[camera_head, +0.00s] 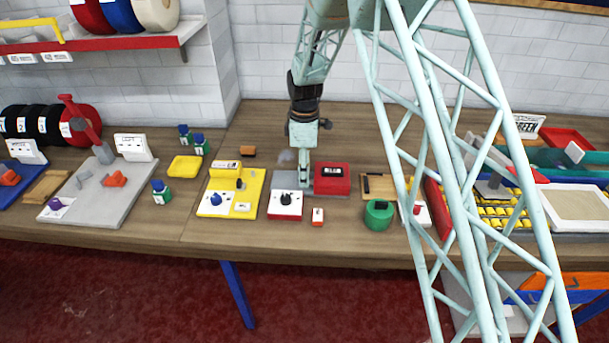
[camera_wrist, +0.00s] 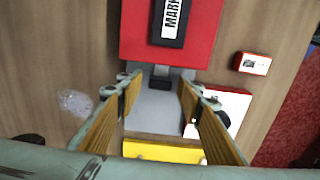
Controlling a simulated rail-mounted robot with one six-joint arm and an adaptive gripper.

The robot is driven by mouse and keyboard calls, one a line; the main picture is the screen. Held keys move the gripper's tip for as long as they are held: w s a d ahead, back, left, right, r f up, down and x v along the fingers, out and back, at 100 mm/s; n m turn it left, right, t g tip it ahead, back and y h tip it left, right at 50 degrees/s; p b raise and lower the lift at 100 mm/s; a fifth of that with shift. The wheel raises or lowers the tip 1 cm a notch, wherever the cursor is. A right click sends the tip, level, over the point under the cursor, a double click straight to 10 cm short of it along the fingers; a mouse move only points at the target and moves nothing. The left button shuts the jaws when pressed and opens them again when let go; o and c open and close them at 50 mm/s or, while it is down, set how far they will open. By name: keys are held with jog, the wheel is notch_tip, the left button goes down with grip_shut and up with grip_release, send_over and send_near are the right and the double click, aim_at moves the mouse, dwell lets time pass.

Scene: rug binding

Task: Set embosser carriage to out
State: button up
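A red box (camera_wrist: 205,45) with a black plate reading "MARK" fills the top of the wrist view; I take it for the embosser. It also shows in the head view (camera_head: 332,179) on the bench. A grey bed (camera_wrist: 155,110) extends from it, with a small dark block (camera_wrist: 160,76) at the box's edge, perhaps the carriage. My gripper (camera_wrist: 160,88) is open, its two ribbed fingers on either side of the bed and block, with a visible gap to the block. In the head view my gripper (camera_head: 304,180) points down beside the red box.
A white panel with a black knob (camera_head: 286,203) stands in front of the bed. A yellow unit (camera_head: 231,194) is close on the left. A small red-and-white block (camera_head: 317,216) and a green round holder (camera_head: 378,214) stand to the right.

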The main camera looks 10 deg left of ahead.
aim_at(276, 181)
jog(key=shift+f, duration=0.2)
jog(key=shift+c, duration=0.2)
jog(key=c, duration=1.1)
jog(key=a, duration=1)
jog(key=shift+s+a, duration=0.1)
jog(key=shift+s, duration=0.3)
jog(key=o, duration=1.1)
jog(key=shift+a, duration=0.2)
jog(key=shift+o, duration=0.2)
jog(key=shift+d, duration=0.1)
